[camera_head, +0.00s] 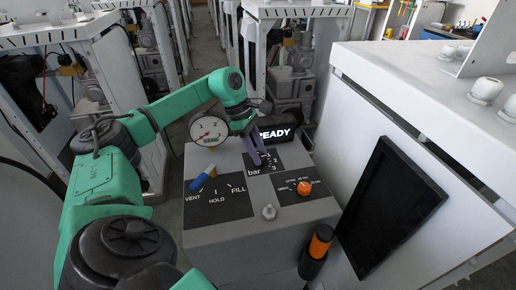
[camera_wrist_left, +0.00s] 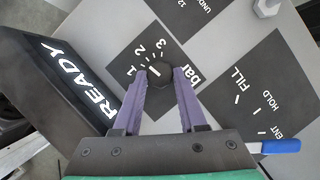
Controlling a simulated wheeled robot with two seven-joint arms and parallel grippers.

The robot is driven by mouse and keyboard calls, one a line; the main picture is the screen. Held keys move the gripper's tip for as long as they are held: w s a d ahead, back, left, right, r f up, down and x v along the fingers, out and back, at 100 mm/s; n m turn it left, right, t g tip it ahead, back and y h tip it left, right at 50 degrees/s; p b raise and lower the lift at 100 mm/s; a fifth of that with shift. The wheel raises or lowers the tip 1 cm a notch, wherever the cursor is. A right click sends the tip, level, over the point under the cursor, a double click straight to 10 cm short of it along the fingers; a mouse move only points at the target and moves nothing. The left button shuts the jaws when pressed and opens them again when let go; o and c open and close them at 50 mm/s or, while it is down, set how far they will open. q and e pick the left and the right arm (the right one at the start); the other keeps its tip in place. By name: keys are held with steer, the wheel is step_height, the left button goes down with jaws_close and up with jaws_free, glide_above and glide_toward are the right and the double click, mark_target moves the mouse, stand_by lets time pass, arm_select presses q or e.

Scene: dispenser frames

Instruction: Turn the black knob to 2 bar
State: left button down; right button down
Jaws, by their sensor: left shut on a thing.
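The black knob (camera_wrist_left: 160,77) sits on a black dial plate marked 1, 2, 3 and "bar" on top of the grey dispenser box (camera_head: 205,230). My left gripper (camera_wrist_left: 161,79) has its two purple fingers on either side of the knob and is shut on it. A small white mark shows at the knob's upper left edge in the wrist view; I cannot tell exactly which number it points to. In the head view the left gripper (camera_head: 259,157) comes down on the dial and hides most of the knob. My right gripper is not in view.
A blue lever (camera_head: 202,178) stands on the VENT/HOLD/FILL plate, and an orange knob (camera_head: 304,188) is to the right. A round gauge (camera_head: 210,132) and a READY display (camera_head: 277,134) stand behind. A white cabinet with a black panel (camera_head: 388,208) closes off the right side.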

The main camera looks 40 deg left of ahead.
arm_select(q)
steer(key=shift+w+m+g+p, duration=0.1)
steer(key=shift+m+g+p, duration=0.25)
steer(key=shift+m, duration=0.45)
steer(key=shift+c, duration=2.3)
jaws_free()
steer(key=p+v, duration=0.1)
steer(key=v, duration=1.3)
steer(key=shift+a+r+p, duration=0.2)
steer(key=shift+r+p, duration=0.05)
steer(key=shift+p, duration=0.1)
